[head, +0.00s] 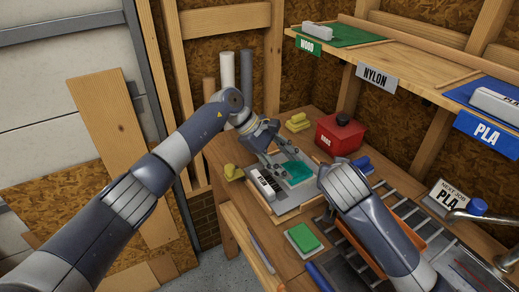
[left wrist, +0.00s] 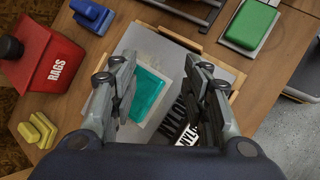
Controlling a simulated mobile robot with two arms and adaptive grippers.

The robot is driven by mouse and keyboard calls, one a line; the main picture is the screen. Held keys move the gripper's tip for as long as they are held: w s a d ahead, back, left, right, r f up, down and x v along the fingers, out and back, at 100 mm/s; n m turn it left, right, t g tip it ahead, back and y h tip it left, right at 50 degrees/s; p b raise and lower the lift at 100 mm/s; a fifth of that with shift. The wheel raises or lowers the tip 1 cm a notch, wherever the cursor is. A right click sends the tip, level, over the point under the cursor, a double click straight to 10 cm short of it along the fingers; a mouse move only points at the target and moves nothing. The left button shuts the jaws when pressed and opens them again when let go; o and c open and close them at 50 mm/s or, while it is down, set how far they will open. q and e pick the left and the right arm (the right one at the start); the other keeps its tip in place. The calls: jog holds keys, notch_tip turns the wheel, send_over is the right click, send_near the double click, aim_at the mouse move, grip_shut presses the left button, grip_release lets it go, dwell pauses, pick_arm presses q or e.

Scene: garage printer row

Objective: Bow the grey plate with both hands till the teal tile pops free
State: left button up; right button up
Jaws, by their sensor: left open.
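The grey plate (head: 312,187) lies in a wooden frame on the workbench. It also shows in the left wrist view (left wrist: 165,48). The teal tile (head: 296,172) lies flat on the plate; it shows in the left wrist view (left wrist: 147,93), partly behind a finger. My left gripper (head: 282,160) is at the plate's back side, close to the tile. In the left wrist view its fingers (left wrist: 163,88) are spread, with nothing held between them. I cannot tell whether they touch the plate. My right arm reaches to the plate's right side; its own wrist hides its gripper.
A red RAGS box (head: 338,136), yellow blocks (head: 297,123) and a green block (head: 303,237) stand around the frame. A shelf (head: 400,62) overhangs the back right.

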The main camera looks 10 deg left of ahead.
aim_at(261, 180)
pick_arm(q)
jog(key=a+r+m+y, duration=0.3)
jog(key=a+m+y, duration=0.2)
jog(key=a+y, duration=0.2)
jog(key=shift+y, duration=0.3)
jog(key=f, duration=1)
jog(key=shift+w+f, duration=0.15)
jog(key=shift+w, duration=0.2)
grip_shut()
